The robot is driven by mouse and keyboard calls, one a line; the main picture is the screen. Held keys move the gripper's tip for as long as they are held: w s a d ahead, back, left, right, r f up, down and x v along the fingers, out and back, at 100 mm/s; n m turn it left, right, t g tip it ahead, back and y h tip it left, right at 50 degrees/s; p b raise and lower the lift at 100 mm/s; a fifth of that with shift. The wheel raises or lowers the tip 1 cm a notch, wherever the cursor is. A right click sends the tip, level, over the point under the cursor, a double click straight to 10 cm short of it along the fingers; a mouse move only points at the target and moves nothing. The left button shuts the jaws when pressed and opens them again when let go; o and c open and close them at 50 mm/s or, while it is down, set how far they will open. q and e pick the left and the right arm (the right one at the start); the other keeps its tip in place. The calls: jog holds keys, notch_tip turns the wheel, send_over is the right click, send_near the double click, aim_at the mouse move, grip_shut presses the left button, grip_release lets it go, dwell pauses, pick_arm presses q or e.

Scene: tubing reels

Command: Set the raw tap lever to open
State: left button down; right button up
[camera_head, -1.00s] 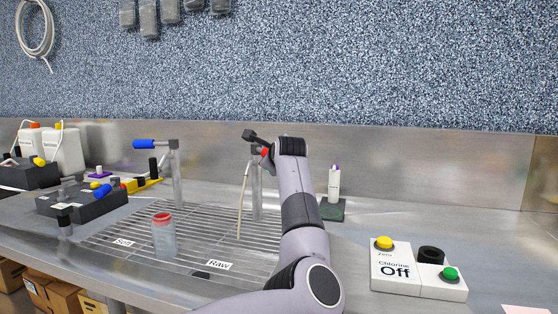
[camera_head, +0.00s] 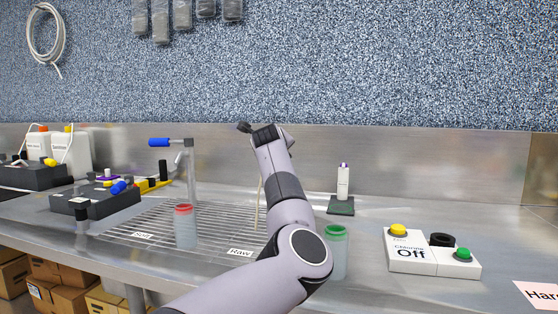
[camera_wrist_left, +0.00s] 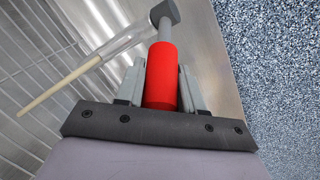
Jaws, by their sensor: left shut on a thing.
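The raw tap stands behind my left arm in the head view, mostly hidden; its dark end (camera_head: 244,127) shows at the left of my gripper. In the left wrist view the red lever handle (camera_wrist_left: 161,75) sits between the two grey fingers of my left gripper (camera_wrist_left: 160,88), which is shut on it. A grey rod runs from the handle to a dark block (camera_wrist_left: 165,12). In the head view the fingers and the handle are hidden behind my wrist. The "Raw" label (camera_head: 240,252) lies at the grate's front. My right gripper is not in view.
Another tap with a blue handle (camera_head: 160,142) stands to the left. A red-capped bottle (camera_head: 186,228) stands on the grate (camera_head: 130,222). A green-capped bottle (camera_head: 337,255) is close to my arm's right side. The chlorine switch box (camera_head: 407,262) is farther right.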

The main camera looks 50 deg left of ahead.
pick_arm(q)
jog(key=shift+s+a+m+t+b, duration=0.2)
jog(key=shift+s+m+t+b, duration=0.1)
jog(key=shift+b, duration=0.2)
jog(key=c, duration=0.8)
grip_release()
jog(key=shift+h, duration=0.3)
jog(key=shift+s+d+r+b, duration=0.1)
jog(key=shift+s+d+b, duration=0.2)
jog(key=shift+s+d, duration=0.1)
jog(key=shift+b+v, duration=0.75)
jog(key=shift+v, duration=2.25)
